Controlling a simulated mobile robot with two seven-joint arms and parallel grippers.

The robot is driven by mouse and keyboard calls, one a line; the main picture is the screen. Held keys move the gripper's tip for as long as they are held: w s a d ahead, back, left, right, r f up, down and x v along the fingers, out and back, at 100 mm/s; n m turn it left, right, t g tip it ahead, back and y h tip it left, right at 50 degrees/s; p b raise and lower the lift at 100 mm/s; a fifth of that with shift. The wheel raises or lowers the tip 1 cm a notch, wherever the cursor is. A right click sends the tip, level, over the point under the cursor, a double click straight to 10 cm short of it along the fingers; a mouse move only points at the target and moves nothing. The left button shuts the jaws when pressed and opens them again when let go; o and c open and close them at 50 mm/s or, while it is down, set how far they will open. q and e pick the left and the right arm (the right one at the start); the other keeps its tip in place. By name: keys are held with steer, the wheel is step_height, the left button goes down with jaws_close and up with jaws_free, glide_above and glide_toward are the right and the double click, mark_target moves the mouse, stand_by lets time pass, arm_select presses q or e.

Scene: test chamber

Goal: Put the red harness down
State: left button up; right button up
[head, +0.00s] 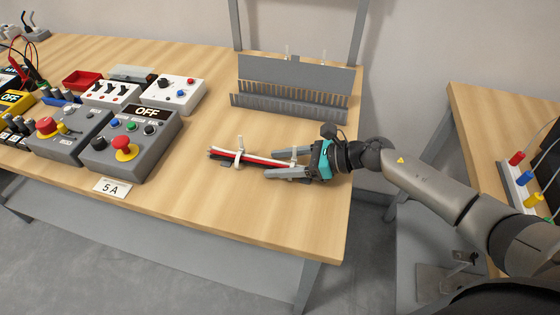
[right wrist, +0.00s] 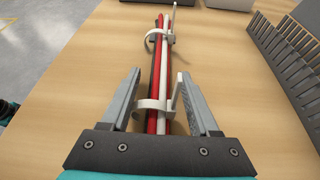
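The red harness (head: 255,158) is a bundle of red, white and dark wires with white clips around it. It lies on the wooden table (head: 200,194) in front of the grey comb rack. In the right wrist view the harness (right wrist: 160,75) runs away from me between my fingers. My right gripper (head: 268,164) reaches in from the right. Its fingers (right wrist: 158,95) are spread, one on each side of the near clip, with gaps to the wires. The near end of the harness is hidden by the gripper body.
A grey comb rack (head: 290,107) stands behind the harness. A grey control box marked OFF (head: 133,145) and a 5 A label (head: 110,189) are to the left. The table's front right corner is bare. A second table (head: 470,130) stands right, across a gap.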

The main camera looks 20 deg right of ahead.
steer(key=shift+r, duration=0.2)
steer(key=v, duration=1.2)
steer(key=shift+a, duration=0.1)
